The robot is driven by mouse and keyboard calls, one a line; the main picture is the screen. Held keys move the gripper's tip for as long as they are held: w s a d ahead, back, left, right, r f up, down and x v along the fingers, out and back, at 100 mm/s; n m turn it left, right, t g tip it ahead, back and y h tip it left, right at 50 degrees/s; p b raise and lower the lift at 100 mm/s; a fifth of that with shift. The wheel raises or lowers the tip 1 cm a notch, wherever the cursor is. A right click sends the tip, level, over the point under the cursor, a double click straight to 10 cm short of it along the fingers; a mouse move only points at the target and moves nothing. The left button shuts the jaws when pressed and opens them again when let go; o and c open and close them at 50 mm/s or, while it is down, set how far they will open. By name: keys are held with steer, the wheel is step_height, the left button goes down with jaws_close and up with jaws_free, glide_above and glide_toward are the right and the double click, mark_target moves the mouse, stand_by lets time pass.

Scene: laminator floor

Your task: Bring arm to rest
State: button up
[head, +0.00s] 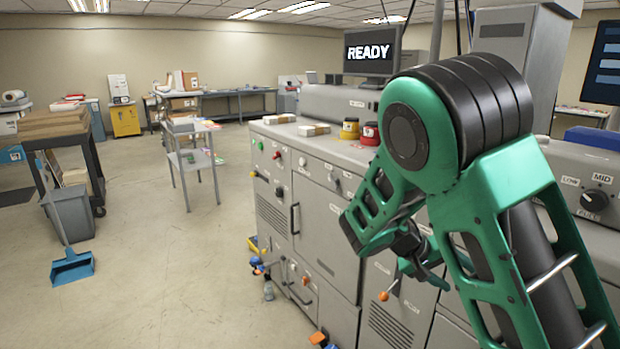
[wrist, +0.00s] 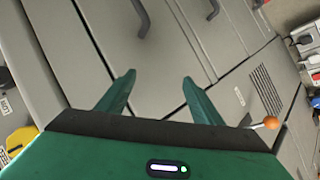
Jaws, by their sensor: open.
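My green arm reaches across the right half of the head view, bent at a large elbow joint, with its far end hanging down in front of the grey laminator machine (head: 325,225). My gripper (head: 425,275) is partly hidden behind my own arm links in the head view. In the wrist view my gripper (wrist: 155,95) shows two green fingers spread apart with nothing between them. Beyond the fingers are the machine's grey panels and a dark handle. An orange-knobbed lever (wrist: 270,122) shows to the right of the fingers, apart from them.
A monitor reading READY (head: 372,50) stands on the machine. A small grey table (head: 192,155), a grey bin (head: 70,215) and a blue dustpan (head: 72,268) stand left. The floor between the bin and machine is clear.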

steer(key=s+d+r+m+y, duration=0.1)
steer(key=s+r+y, duration=0.1)
steer(key=s, duration=0.8)
steer(key=s+d+r+m+y, duration=0.1)
steer(key=s+y, duration=0.4)
steer(key=s, duration=0.6)
steer(key=s+d+r+m+g+y, duration=0.1)
steer(key=s+d+r+y, duration=0.2)
steer(key=s, duration=0.8)
steer(key=shift+s+d+m+y, duration=0.15)
steer(key=shift+d+m+y, duration=0.1)
steer(key=shift+m+y, duration=0.05)
steer(key=shift+f, duration=0.1)
steer(key=shift+w+f, duration=0.2)
steer(key=shift+w, duration=0.4)
